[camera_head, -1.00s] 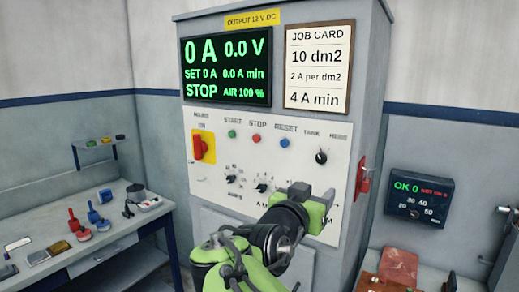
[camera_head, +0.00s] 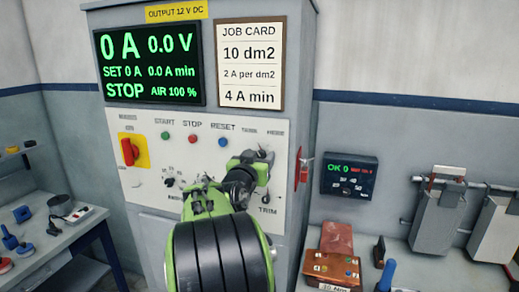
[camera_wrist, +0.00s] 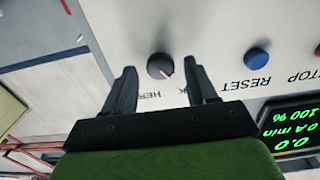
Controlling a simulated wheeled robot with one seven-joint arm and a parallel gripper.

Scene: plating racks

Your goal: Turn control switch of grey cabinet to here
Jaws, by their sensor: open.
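The grey cabinet (camera_head: 300,60) stands in the middle of the head view, with a white control panel (camera_head: 150,190) on its front. The control switch is a round black knob (camera_wrist: 160,66) in the wrist view, with a pale pointer mark slanting toward the label ending in K, on the right in that upside-down view. The "HERE" label (camera_wrist: 133,94) is on the other side, partly covered by a finger. My gripper (camera_wrist: 161,75) is open, one finger on each side of the knob; contact cannot be told. In the head view my gripper (camera_head: 252,165) hides the knob.
A blue RESET button (camera_wrist: 257,58) lies beside the right finger in the wrist view. A red handle (camera_head: 302,170) sticks out from the cabinet's right side. A bench (camera_head: 40,262) with small tools stands left, and a worktop with grey tanks (camera_head: 440,220) right.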

